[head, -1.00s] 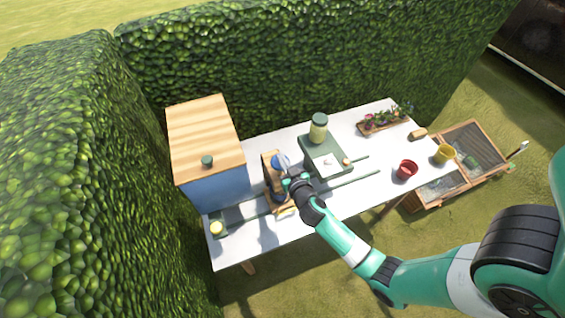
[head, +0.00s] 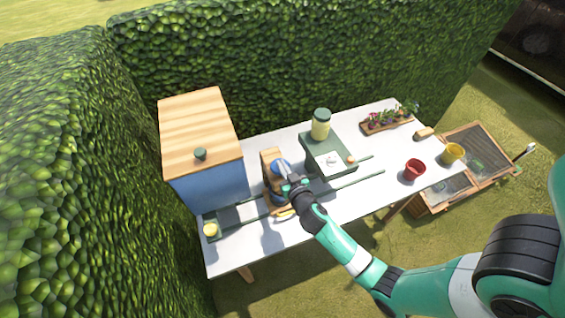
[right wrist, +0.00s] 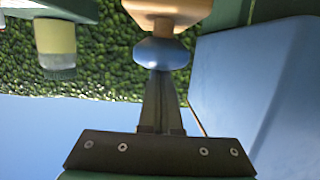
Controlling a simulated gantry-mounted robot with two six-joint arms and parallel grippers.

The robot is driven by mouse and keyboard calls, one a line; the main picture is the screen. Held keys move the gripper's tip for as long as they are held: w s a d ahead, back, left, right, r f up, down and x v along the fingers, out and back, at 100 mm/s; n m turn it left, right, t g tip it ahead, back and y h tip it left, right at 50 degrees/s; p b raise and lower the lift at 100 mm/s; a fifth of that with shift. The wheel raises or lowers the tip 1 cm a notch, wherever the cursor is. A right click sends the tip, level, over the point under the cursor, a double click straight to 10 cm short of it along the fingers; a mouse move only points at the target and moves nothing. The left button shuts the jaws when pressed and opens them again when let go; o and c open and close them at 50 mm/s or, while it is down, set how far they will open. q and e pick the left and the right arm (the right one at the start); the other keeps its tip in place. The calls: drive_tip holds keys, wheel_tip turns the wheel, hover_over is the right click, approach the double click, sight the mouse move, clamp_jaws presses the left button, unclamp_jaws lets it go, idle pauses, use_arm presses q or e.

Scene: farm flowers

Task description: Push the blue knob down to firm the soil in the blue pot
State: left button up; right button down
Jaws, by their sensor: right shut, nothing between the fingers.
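The blue knob (head: 281,165) is at the upper part of a wooden stand (head: 268,159) on the white table. It also shows in the right wrist view (right wrist: 160,53), under a wooden piece in that picture. My right gripper (head: 287,179) is shut and empty, with its fingertips (right wrist: 160,78) at the knob, seemingly touching it. The fingers are not around the knob. My left gripper is not in view.
A blue box with a wooden lid (head: 200,130) stands left of the stand. A green tray (head: 318,148) with a jar (head: 321,124) is to its right. Red (head: 414,169) and yellow (head: 452,153) pots stand at the right end. Hedges border the back and left.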

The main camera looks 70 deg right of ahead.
idle(0.3)
drive_tip(key=shift+r+p, duration=0.3)
drive_tip(key=shift+p, duration=0.15)
drive_tip(key=r+p, duration=0.2)
drive_tip(key=r, duration=0.1)
drive_tip(key=shift+s+a+r+p, duration=0.3)
drive_tip(key=shift+r+p, duration=0.1)
drive_tip(key=b+v, duration=0.1)
drive_tip(key=v, duration=0.8)
